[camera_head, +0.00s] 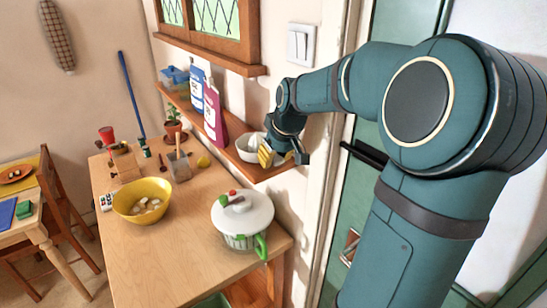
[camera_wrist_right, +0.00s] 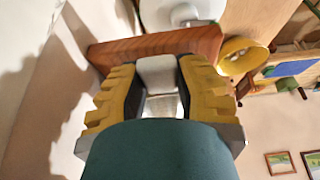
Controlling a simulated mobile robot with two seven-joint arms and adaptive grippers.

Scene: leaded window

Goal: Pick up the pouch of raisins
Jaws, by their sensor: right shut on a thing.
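Two upright pouches stand on the wall shelf (camera_head: 225,152) in the head view: a magenta one (camera_head: 213,115) and a blue and white one (camera_head: 197,88). I cannot read their labels, so I cannot tell which holds raisins. My right gripper (camera_head: 272,155), with yellow finger pads, is at the shelf's near end, right of both pouches and beside a white bowl (camera_head: 247,148). In the right wrist view, its fingers (camera_wrist_right: 158,88) are shut on a narrow pale thing (camera_wrist_right: 158,72). I cannot tell what this thing is. My left gripper is out of view.
Below the shelf, a wooden table (camera_head: 175,240) bears a yellow bowl (camera_head: 125,210), a white lidded pot (camera_head: 243,215) and a grey container (camera_head: 180,168). A blue container (camera_head: 175,76) is at the shelf's far end. A door handle (camera_head: 365,160) is near my right arm.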

